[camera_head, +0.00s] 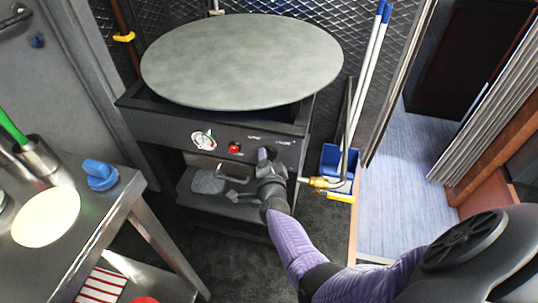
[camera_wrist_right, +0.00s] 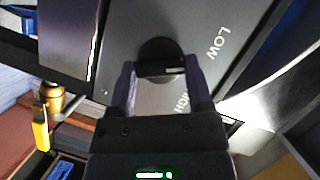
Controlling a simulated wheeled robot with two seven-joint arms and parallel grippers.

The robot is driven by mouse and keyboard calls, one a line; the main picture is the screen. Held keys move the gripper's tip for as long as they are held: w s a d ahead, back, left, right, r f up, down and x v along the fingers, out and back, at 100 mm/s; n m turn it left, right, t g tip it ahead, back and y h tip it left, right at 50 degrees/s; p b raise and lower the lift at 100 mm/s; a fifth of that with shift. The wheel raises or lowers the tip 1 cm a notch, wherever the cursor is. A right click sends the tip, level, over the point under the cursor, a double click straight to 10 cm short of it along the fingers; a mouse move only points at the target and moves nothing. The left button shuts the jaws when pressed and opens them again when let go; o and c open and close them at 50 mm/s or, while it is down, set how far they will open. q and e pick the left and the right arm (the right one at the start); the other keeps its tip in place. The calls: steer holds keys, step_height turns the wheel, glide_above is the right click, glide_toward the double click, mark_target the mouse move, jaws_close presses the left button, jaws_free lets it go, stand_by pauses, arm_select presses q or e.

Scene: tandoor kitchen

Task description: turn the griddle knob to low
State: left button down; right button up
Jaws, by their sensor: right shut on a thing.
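The griddle is a large round grey plate (camera_head: 240,60) on a black stand with a front control panel (camera_head: 225,140). My right gripper (camera_head: 267,158) reaches the right part of this panel and mostly hides the knob there. In the right wrist view, the black griddle knob (camera_wrist_right: 160,52) sits between the fingers of my right gripper (camera_wrist_right: 162,80), which is shut on it. My left gripper is out of view.
A round dial (camera_head: 203,140) and a red button (camera_head: 234,148) are left of the knob. A brass valve (camera_head: 320,183) and a blue dustpan (camera_head: 338,160) are close on the right. A steel table (camera_head: 100,215) stands at the left.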

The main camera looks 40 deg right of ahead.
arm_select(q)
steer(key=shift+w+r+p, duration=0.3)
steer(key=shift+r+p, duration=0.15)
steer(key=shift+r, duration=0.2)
arm_select(e)
steer(key=shift+r+n, duration=0.1)
steer(key=shift+n, duration=0.4)
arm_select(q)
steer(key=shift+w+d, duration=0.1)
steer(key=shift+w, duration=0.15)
arm_select(e)
steer(key=o, duration=1.3)
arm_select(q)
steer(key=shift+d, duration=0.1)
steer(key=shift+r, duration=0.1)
